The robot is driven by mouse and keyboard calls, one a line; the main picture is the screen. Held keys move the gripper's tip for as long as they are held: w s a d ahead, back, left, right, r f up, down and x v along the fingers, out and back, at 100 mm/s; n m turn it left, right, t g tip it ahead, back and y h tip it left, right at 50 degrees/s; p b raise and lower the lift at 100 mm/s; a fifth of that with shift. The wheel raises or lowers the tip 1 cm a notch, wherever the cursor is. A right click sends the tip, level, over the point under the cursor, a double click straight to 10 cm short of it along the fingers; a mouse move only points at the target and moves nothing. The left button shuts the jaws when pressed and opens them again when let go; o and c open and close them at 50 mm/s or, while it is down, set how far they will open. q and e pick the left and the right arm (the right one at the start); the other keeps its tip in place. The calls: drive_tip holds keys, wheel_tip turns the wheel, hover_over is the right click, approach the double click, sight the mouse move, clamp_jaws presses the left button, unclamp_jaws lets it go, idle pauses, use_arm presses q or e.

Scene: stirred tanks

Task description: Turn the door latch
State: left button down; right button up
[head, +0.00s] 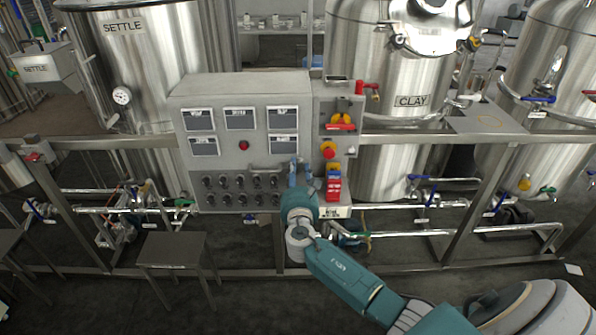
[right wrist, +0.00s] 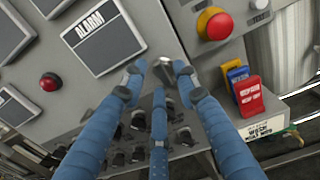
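The grey control cabinet (head: 240,100) stands in the middle of the head view, with labelled panels and rows of dark knobs. My right gripper (head: 300,172) is at the lower right of its front, its blue fingers pointing up at the panel. In the right wrist view its three blue fingers (right wrist: 159,75) are spread apart around a small metal piece (right wrist: 164,70), which looks like the door latch. Gaps show between fingertips and metal; whether any finger touches it I cannot tell. The latch is hard to make out in the head view. My left gripper is not in view.
A red emergency button (head: 328,149) and red and blue tagged lockout pieces (head: 333,186) sit close right of my right gripper. Steel rails and pipes run across the front. Steel tanks (head: 392,110) stand behind. A small metal table (head: 172,249) stands at lower left.

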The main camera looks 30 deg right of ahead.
clamp_jaws()
drive_tip(key=shift+f, duration=0.1)
drive_tip(key=m+b, duration=0.8)
drive_tip(key=m, duration=0.4)
drive_tip(key=shift+s+m+b, duration=0.1)
drive_tip(key=shift+m+b, duration=0.25)
drive_tip(key=shift+m, duration=0.05)
drive_tip(key=m+b, duration=0.1)
drive_tip(key=m, duration=0.1)
drive_tip(key=m+b, duration=0.1)
drive_tip(key=m, duration=0.1)
drive_tip(key=shift+d+r+m, duration=0.1)
drive_tip(key=shift+r+m, duration=0.1)
drive_tip(key=shift+m, duration=0.2)
drive_tip(key=shift+m+b, duration=0.3)
drive_tip(key=shift+o, duration=1.5)
unclamp_jaws()
